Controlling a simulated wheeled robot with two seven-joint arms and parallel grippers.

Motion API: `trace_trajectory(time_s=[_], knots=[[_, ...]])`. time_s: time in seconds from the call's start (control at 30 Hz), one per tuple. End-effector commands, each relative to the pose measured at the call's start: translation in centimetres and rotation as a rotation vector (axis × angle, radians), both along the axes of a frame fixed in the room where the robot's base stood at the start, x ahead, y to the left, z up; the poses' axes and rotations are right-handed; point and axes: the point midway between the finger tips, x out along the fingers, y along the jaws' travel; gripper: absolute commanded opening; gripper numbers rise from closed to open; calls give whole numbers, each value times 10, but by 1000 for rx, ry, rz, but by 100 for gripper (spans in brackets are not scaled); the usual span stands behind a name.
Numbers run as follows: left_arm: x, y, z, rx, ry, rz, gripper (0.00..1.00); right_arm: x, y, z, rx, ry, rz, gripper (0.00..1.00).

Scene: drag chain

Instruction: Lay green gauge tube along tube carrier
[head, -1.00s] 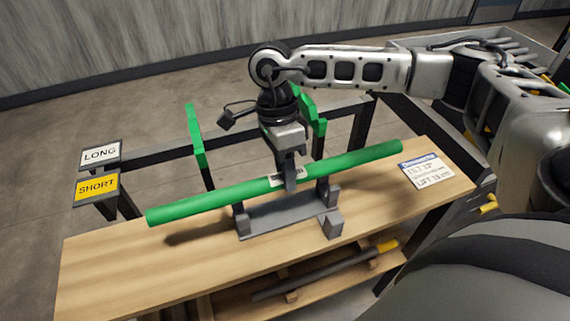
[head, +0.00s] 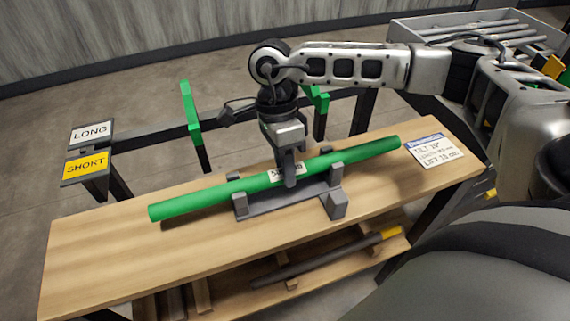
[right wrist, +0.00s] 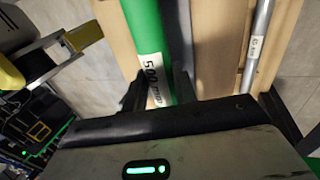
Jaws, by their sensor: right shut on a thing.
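The green gauge tube (head: 232,191) lies lengthwise along the grey tube carrier (head: 287,200) on the wooden bench, down between the carrier's upright posts, with both ends sticking out past it. Whether it rests fully on the carrier is hard to tell. My right gripper (head: 290,179) comes down from above and is shut on the tube near its middle, by the white label. In the right wrist view the tube (right wrist: 147,30) shows its "500 mm" label beside the fingers. My left gripper is not in view.
LONG (head: 92,133) and SHORT (head: 86,167) signs stand at the left by a dark rack with green brackets (head: 189,112). A printed card (head: 431,149) lies at the bench's right end. A dark rod with a yellow end (head: 325,257) lies on the lower shelf. The bench's left end is clear.

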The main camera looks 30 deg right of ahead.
Motion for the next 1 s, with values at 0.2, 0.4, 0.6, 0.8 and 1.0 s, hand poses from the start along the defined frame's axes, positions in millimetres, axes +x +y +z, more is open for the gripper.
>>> trace_trajectory(time_s=[0.2, 0.4, 0.6, 0.8, 1.0], knots=[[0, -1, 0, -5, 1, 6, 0, 0, 0, 0, 0, 0, 0, 54], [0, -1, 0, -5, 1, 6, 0, 0, 0, 0, 0, 0, 0, 54], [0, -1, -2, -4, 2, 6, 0, 7, -1, 19, 1, -4, -1, 54], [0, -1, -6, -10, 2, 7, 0, 20, -4, 63, 2, -6, -1, 54], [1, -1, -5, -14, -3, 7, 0, 34, -7, 109, 2, -5, 0, 54]])
